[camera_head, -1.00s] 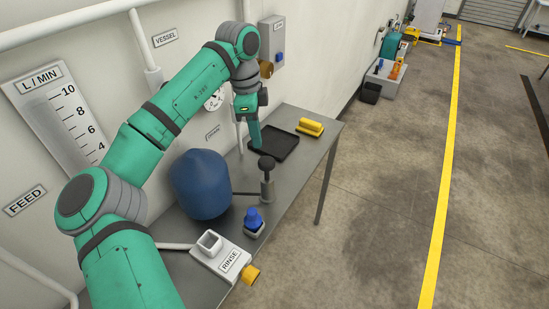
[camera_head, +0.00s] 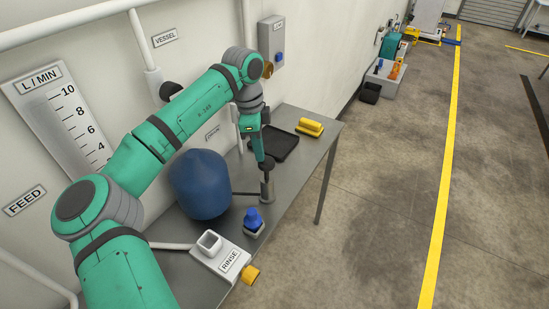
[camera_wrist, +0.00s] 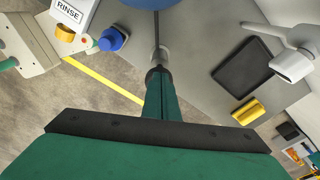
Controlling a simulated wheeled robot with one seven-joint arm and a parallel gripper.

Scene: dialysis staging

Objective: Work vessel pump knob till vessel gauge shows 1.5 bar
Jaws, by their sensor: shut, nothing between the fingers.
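The pump (camera_head: 267,189) is a grey metal cylinder standing on the table beside the blue vessel (camera_head: 200,185), with a dark knob (camera_head: 269,164) on top. My gripper (camera_head: 263,158) points down right at the knob, shut with nothing held. In the wrist view the gripper's tip (camera_wrist: 157,74) overlaps the knob, and the pump body (camera_wrist: 160,56) shows just beyond it. I cannot tell whether the tip presses on the knob. The vessel gauge is hidden behind my arm, so its reading cannot be seen.
A black tray (camera_head: 288,150) and a yellow block (camera_head: 310,127) lie at the table's far end. A blue knob (camera_head: 253,219) and the white RINSE unit (camera_head: 222,255) stand nearer. A grey wall box (camera_head: 271,45) hangs above.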

